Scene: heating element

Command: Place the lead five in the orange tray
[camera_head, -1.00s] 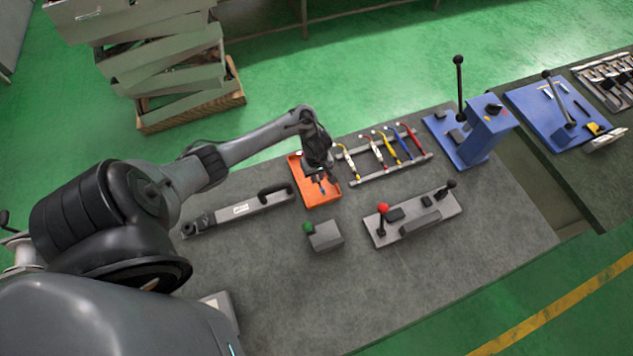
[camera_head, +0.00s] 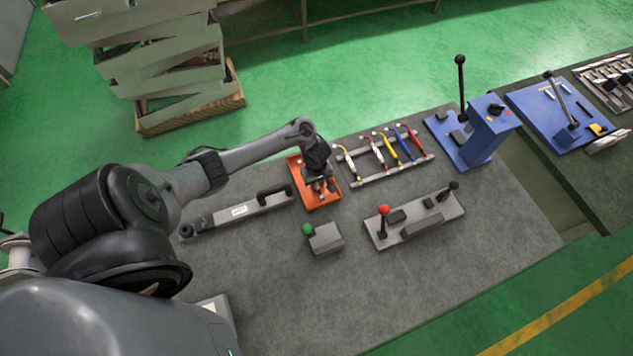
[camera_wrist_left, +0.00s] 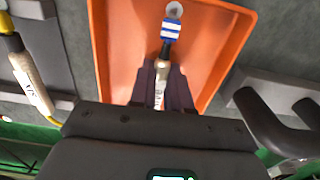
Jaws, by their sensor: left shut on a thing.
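The orange tray (camera_head: 307,197) lies on the grey table and fills the middle of the left wrist view (camera_wrist_left: 122,48). My left gripper (camera_head: 321,186) is over the tray, pointing down. In the left wrist view it (camera_wrist_left: 162,75) is shut on a lead (camera_wrist_left: 170,30). The lead has a pale body, blue and white bands and a ring-shaped metal end. The ring end lies over the tray floor; I cannot tell whether it touches it. The gripper hides most of the lead's lettering. My right gripper is not in view.
A rack (camera_head: 360,181) with several coloured leads stands just right of the tray. A long grey bar with a black handle (camera_head: 273,190) is on its left. A green-knobbed box (camera_head: 325,238) and a red-knobbed lever fixture (camera_head: 415,220) stand in front.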

